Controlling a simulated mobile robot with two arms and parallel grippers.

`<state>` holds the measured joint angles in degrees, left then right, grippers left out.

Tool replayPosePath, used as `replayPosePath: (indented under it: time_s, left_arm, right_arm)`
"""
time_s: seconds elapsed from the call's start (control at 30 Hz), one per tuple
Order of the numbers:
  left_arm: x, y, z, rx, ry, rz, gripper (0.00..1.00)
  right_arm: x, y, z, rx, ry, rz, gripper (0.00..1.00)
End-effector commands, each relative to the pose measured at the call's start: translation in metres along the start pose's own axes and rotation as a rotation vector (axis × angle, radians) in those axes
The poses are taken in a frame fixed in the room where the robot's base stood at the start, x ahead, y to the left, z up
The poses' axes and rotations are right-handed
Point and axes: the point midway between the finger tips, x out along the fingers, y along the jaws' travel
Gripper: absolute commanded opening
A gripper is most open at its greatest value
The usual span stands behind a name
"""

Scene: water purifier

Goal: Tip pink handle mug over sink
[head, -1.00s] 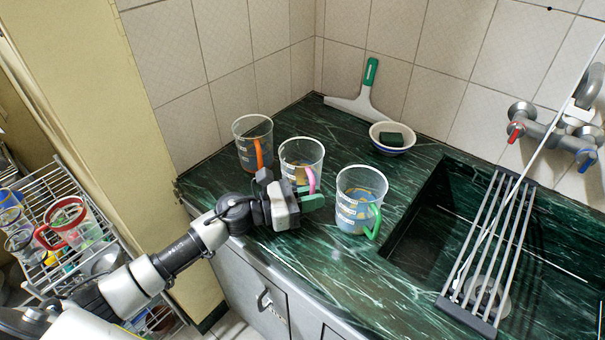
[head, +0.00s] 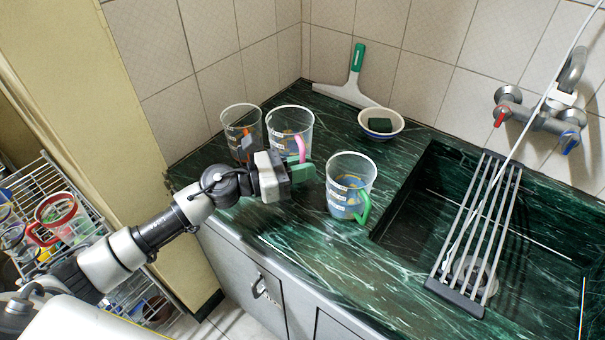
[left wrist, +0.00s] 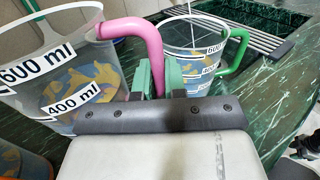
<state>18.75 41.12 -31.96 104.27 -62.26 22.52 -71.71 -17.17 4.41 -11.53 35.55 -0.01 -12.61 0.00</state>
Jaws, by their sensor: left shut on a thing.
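The clear mug with the pink handle (head: 289,122) is held upright, and it appears a little above the dark green counter. My left gripper (head: 302,170) has its green fingers shut on the pink handle. In the left wrist view the pink handle (left wrist: 122,32) enters between the green fingers (left wrist: 160,78), and the mug (left wrist: 62,75) shows 600 ml and 400 ml labels with yellow and blue patches behind its wall. The sink (head: 420,205) lies to the right, with a drying rack across it.
A green-handled mug (head: 351,185) stands between my left gripper and the sink. An orange-handled mug (head: 240,128) stands just left of the held mug. A bowl with a sponge (head: 381,123), a squeegee (head: 356,80) and the taps (head: 540,115) are at the back. The front counter is clear.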

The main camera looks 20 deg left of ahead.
Motion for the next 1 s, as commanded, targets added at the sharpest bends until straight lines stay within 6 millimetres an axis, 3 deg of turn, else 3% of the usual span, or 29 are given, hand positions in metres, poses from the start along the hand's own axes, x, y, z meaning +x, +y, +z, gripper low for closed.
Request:
replayPosePath:
  time_s: [0.4,0.77,1.0]
  left_arm:
    - [0.0,0.001,0.037,0.006,-0.002,0.002,0.0]
    - [0.0,0.0,0.047,0.003,-0.002,0.004,0.0]
    - [0.001,-0.012,0.047,0.008,0.0,0.046,0.0]
  right_arm:
    - [-0.009,0.003,0.0,0.0,-0.001,0.004,0.43]
    - [-0.011,0.004,0.0,0.0,-0.001,0.005,0.43]
    - [-0.011,0.004,0.0,0.0,-0.002,0.005,0.43]
